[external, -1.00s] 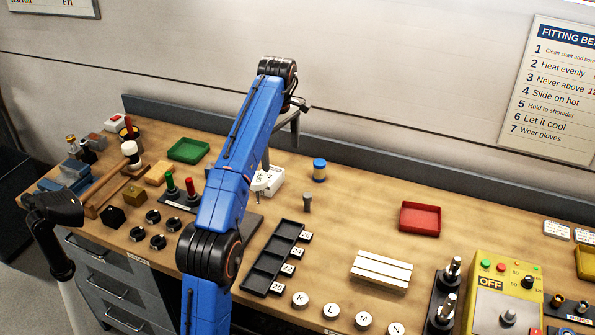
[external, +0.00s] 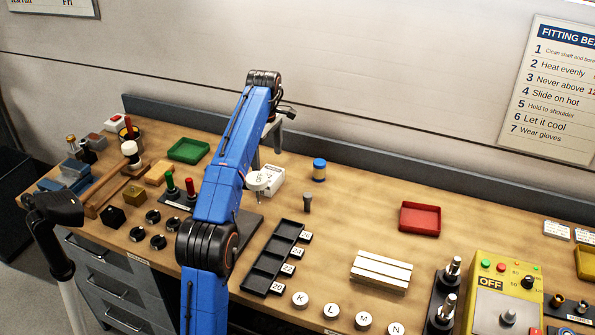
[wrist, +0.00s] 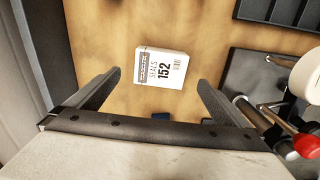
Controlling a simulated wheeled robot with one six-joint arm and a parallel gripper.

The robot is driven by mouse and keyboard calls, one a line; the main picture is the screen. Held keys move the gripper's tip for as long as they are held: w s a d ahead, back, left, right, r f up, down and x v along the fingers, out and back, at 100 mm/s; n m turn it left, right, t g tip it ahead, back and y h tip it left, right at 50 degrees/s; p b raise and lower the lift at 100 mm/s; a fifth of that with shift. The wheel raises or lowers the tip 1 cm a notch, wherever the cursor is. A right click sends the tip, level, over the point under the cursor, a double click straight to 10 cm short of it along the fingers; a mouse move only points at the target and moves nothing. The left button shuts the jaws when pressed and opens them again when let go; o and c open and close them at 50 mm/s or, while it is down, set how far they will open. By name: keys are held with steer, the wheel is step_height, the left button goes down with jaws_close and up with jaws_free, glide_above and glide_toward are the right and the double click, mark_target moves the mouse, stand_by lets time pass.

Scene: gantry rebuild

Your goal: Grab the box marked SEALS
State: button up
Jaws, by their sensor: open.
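The white box marked SEALS 152 (wrist: 162,69) lies on the wooden bench top, label up, in the wrist view. My gripper (wrist: 160,78) is open and empty, with one finger on each side of the box in the picture. The fingers appear still above the box, not touching it. In the external view the white box (external: 273,179) stands just right of my blue arm, partly covered by a round dial gauge. My gripper is mostly hidden behind my arm there.
The dial gauge (external: 258,181) on its dark plate stands close to the box. A black divided tray (external: 266,266), a blue-capped jar (external: 319,170) and a green tray (external: 188,150) are nearby. A grey back edge (external: 350,164) runs behind.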

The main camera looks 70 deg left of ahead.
mark_target(268, 174)
steer(key=shift+f, duration=4.2)
steer(key=shift+c, duration=0.3)
steer(key=c, duration=1.2)
steer(key=shift+r, duration=0.1)
steer(key=shift+c, duration=0.2)
steer(key=shift+r, duration=0.1)
